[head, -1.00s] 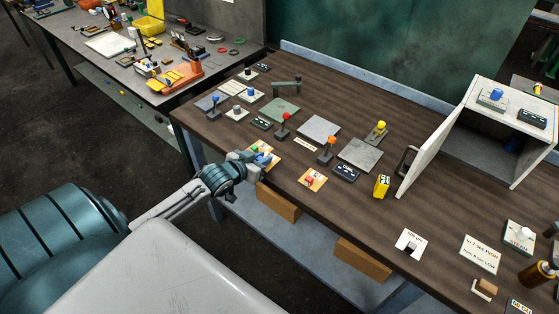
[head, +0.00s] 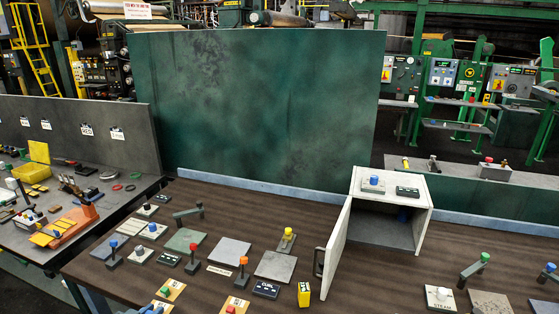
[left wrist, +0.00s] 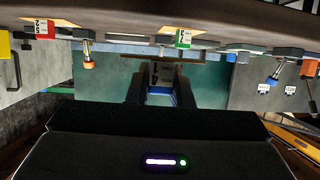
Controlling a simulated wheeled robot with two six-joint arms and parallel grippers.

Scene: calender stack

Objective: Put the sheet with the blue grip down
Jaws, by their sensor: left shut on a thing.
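My left gripper (head: 148,309) is barely in the head view, at its bottom left edge. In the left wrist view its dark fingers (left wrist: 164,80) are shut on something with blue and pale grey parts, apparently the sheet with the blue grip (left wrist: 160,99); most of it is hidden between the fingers. An orange card with a green block (head: 170,290) lies beside the gripper in the head view. I cannot tell whether the held sheet touches the table. My right gripper is not in view.
The brown table (head: 270,207) carries several knobbed plates, flat grey squares (head: 276,266) and a yellow block (head: 304,294). A white open-fronted cabinet (head: 424,210) stands right of centre, its door (head: 337,250) swung open toward me. Bare tabletop shows along the back.

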